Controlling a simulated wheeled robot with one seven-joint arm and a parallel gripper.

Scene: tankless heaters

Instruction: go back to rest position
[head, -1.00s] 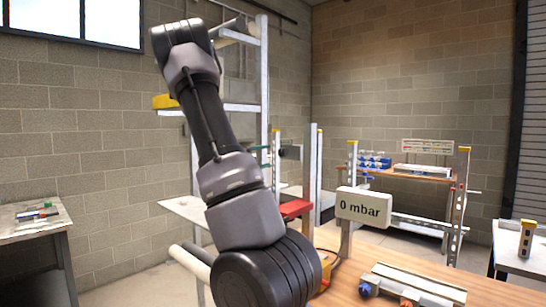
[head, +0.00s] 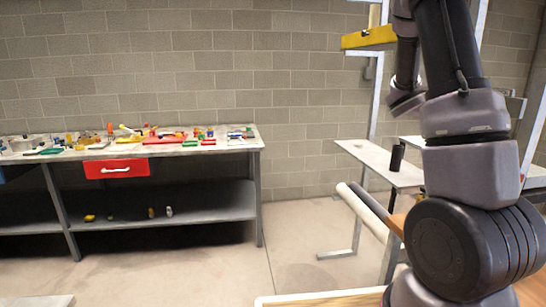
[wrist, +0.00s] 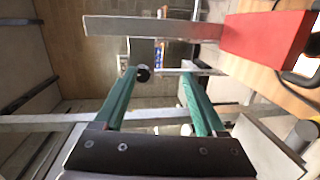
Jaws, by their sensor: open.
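My gripper (wrist: 158,76) shows in the wrist view with two green fingers spread apart. The space between them looks empty; a small dark round part (wrist: 142,73) shows near the left fingertip, apparently behind it, though its distance is unclear. In the head view my arm stands on the right side, bent upward, and its gripper end is out of sight. A red block-like part (wrist: 265,40) is at the upper right of the wrist view, apart from the fingers.
A workbench (head: 255,144) with scattered tools and a red drawer (head: 115,168) stands along the wall at left. A grey side table (head: 375,156) holds a dark cylinder (head: 397,157). A yellow bracket (head: 368,39) is beside my arm. The middle floor (head: 300,235) is clear.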

